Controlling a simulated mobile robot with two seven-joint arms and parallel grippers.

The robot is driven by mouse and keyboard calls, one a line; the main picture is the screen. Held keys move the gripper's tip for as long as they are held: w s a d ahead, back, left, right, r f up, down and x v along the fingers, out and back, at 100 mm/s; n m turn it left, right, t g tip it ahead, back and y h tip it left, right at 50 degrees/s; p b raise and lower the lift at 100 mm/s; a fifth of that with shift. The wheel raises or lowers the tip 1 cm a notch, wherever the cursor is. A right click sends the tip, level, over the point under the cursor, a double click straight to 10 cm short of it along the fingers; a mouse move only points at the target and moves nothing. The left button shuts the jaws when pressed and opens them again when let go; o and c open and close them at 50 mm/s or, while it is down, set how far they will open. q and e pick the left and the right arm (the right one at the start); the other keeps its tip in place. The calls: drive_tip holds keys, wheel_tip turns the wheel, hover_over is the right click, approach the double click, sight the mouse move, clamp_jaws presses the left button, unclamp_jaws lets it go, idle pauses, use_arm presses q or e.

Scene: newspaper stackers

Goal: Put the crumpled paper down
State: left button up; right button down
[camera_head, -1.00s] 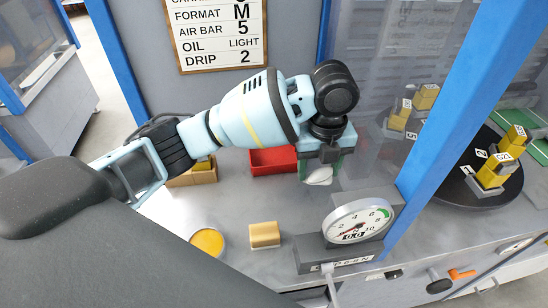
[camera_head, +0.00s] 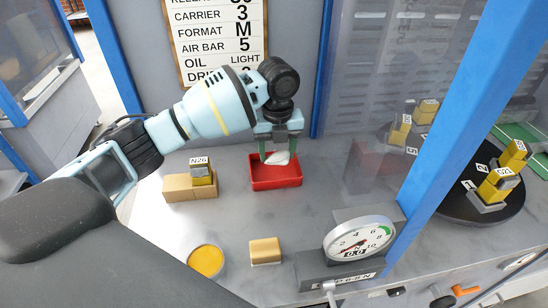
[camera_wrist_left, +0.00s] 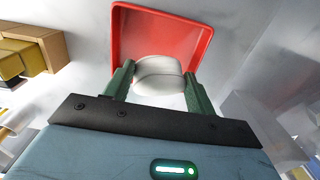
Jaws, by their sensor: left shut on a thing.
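The crumpled paper (camera_head: 277,158) is a small white lump between the fingers of my left gripper (camera_head: 279,152). The gripper is shut on it and points down over the red tray (camera_head: 275,184) at the back of the counter. In the left wrist view the paper (camera_wrist_left: 158,74) sits between the two green fingers of the left gripper (camera_wrist_left: 158,82), with the red tray (camera_wrist_left: 190,28) behind it. I cannot tell how high the paper is above the tray floor. My right gripper is not in view.
Left of the tray is a cardboard-coloured block (camera_head: 181,190) with a yellow piece marked N26 (camera_head: 201,178). A yellow round tin (camera_head: 206,261), a tan block (camera_head: 265,250) and a dial gauge (camera_head: 358,241) stand in front. A blue post (camera_head: 440,110) rises at right. The counter's middle is clear.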

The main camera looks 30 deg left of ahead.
sight(274, 158)
use_arm(q)
drive_tip(key=shift+w+a, duration=0.1)
drive_tip(key=shift+a, duration=0.1)
drive_tip(key=shift+w+a+f, duration=0.1)
drive_tip(key=shift+a+f, duration=0.1)
drive_tip(key=shift+f, duration=0.7)
drive_tip(key=shift+w+a+f, duration=0.1)
drive_tip(key=shift+a+f, duration=0.1)
drive_tip(key=shift+f, duration=0.7)
drive_tip(key=shift+f, duration=0.2)
drive_tip(key=o, duration=1)
drive_tip(key=shift+c, duration=0.2)
drive_tip(key=shift+r, duration=0.1)
wheel_tip(274, 158, up, 12)
drive_tip(key=shift+r, duration=0.1)
